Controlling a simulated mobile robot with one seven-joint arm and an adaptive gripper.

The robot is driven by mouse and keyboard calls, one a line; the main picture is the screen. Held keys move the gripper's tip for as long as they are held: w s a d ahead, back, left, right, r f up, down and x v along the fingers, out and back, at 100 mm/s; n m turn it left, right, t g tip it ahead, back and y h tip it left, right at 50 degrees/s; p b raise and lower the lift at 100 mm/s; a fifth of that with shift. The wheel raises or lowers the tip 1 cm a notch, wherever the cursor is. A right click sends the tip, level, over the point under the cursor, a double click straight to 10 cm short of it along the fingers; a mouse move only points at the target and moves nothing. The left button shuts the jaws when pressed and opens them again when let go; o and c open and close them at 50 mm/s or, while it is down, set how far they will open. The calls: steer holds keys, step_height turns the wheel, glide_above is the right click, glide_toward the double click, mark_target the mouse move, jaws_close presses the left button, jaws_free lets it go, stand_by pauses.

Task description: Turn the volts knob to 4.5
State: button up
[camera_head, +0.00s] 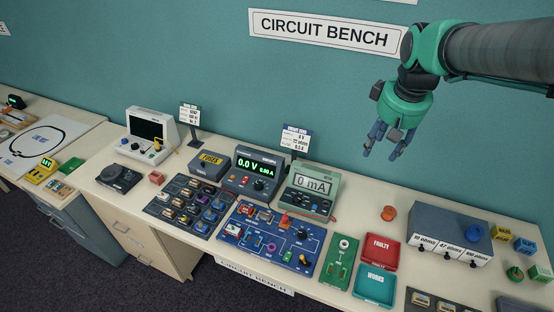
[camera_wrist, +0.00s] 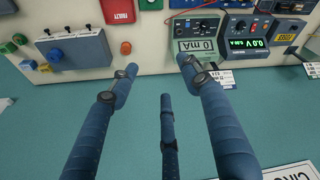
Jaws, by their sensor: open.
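The power supply (camera_head: 256,172) stands at the back of the bench, its green display reading 0.0 V and 0.00 A. It has small knobs on its lower front, including a dark one with a red or orange one beside it; their labels are too small to read. In the wrist view the power supply (camera_wrist: 249,36) appears upside down at the upper right. My gripper (camera_head: 385,150) hangs open and empty in the air, to the right of the power supply and above the bench. Its blue fingers (camera_wrist: 160,85) are spread apart in the wrist view, touching nothing.
A meter (camera_head: 309,190) reading 0 mA stands right of the supply. A blue circuit board (camera_head: 268,238) lies in front. Red (camera_head: 381,247) and teal (camera_head: 374,284) trays, a grey resistor box (camera_head: 450,230) and an orange knob (camera_head: 389,213) lie to the right. A sign (camera_head: 297,138) stands behind.

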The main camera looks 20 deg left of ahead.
steer(key=w+a+f+n+p, duration=0.2)
steer(key=w+a+f, duration=0.2)
steer(key=w+a, duration=0.45)
steer(key=n+g+h+p, duration=0.1)
steer(key=n+g+p, duration=0.2)
steer(key=n+p, duration=0.4)
glide_above(259, 184)
steer(key=b, duration=0.1)
step_height(259, 184, down, 25)
steer(key=shift+a+r+n, duration=0.1)
steer(key=shift+a+n, duration=0.05)
steer(key=shift+n, duration=0.25)
step_height(259, 184, down, 14)
steer(key=shift+r+p, duration=0.15)
steer(key=shift+p, duration=0.45)
